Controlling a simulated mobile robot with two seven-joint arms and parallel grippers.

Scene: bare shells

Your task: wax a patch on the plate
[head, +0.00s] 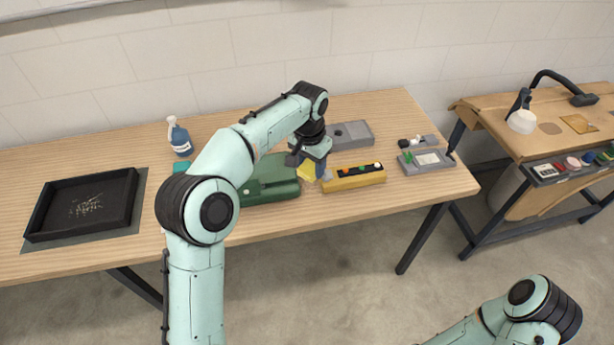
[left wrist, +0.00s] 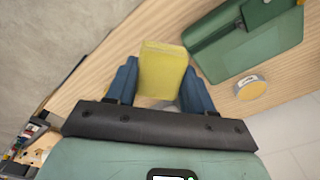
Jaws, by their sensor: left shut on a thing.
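My left gripper (head: 308,168) is shut on a yellow block (left wrist: 162,70), which sits between its two blue fingers in the left wrist view. In the head view the block (head: 305,173) is partly hidden by the gripper, just right of a green flat body (head: 270,190) on the table. This green body also shows in the left wrist view (left wrist: 265,50), apart from the block. A round tin with a yellow label (left wrist: 250,88) lies near it. A grey flat piece (head: 355,131) lies behind the gripper; I cannot tell which piece is the plate. My right gripper is out of view.
A yellow holder with coloured balls (head: 354,178) stands right of the gripper. A grey tray (head: 425,168) is farther right. A blue bottle (head: 180,140) stands at the back. A black tray (head: 38,222) lies at the left. A second table (head: 540,140) stands at the right.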

